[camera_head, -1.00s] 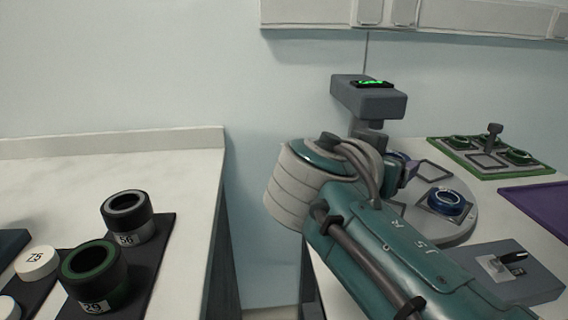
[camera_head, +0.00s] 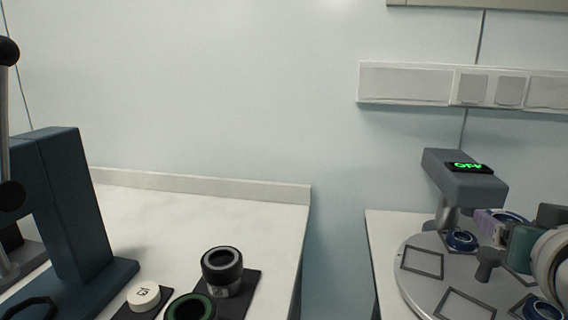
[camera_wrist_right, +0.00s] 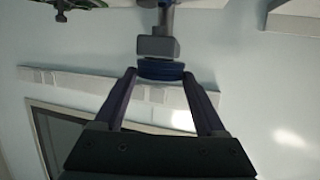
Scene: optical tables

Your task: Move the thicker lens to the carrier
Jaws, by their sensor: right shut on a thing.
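My right gripper (camera_head: 497,222) is at the right of the head view, its purple fingers near the measuring device's head. In the right wrist view, the gripper (camera_wrist_right: 160,74) is shut on a blue-rimmed lens (camera_wrist_right: 161,69), seen edge-on between the fingertips. The lens is close below the device's grey block (camera_wrist_right: 157,46); I cannot tell whether they touch. A second blue-rimmed lens (camera_head: 462,240) sits on the round grey plate (camera_head: 412,292), and another (camera_head: 540,311) is cut by the lower right edge. I cannot tell which is thicker. No carrier is clearly identifiable. My left gripper is out of view.
The grey device (camera_head: 465,182) with a lit green display stands behind the plate. On the left table (camera_head: 262,212), black cylinders (camera_head: 222,265) and a white disc (camera_head: 144,296) rest on dark strips. A blue stand (camera_head: 72,205) is farther left. A gap separates the tables.

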